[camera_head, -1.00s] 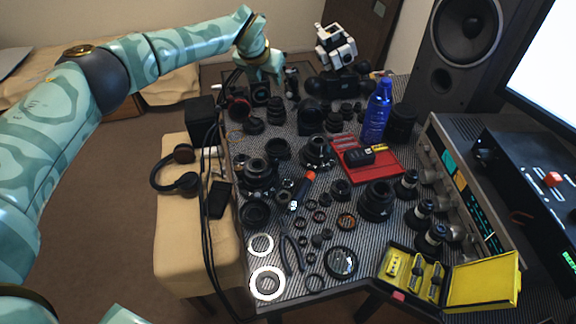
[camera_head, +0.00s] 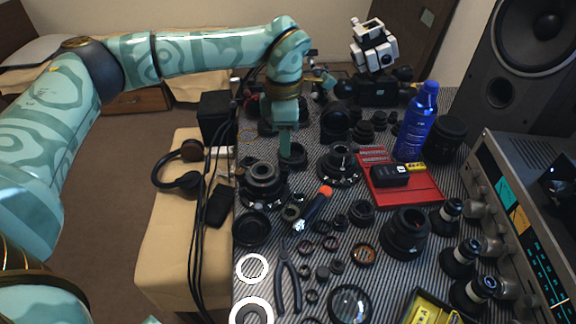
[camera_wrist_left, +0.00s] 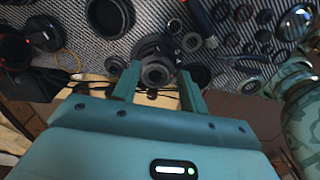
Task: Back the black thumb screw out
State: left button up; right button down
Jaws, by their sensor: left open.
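My left gripper (camera_head: 286,150) hangs over the back left of the bench, fingers pointing down. In the left wrist view its two fingers (camera_wrist_left: 158,84) are apart with nothing gripped between them. A black ringed lens part (camera_wrist_left: 156,70) shows between and beyond the fingers; I see no clear contact. In the head view a black lens assembly (camera_head: 263,178) with small knobs around its base stands left of and in front of the gripper. I cannot single out the black thumb screw for certain. My right gripper is not in view.
A red tray (camera_head: 412,195) and a blue spray can (camera_head: 417,122) stand to the right. A screwdriver (camera_head: 313,208), pliers (camera_head: 289,280) and several lens rings crowd the bench. Headphones (camera_head: 178,168) and loose cables (camera_head: 205,215) lie by the left edge.

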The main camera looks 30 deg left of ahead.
aim_at(285, 167)
pick_arm(q)
notch_tip(285, 167, down, 8)
jog(key=b, duration=0.2)
jog(key=shift+r+b, duration=0.1)
jog(key=shift+b, duration=0.2)
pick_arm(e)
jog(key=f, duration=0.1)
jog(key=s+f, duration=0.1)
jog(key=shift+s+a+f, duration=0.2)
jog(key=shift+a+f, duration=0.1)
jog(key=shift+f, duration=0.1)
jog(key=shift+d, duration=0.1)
pick_arm(q)
grip_shut()
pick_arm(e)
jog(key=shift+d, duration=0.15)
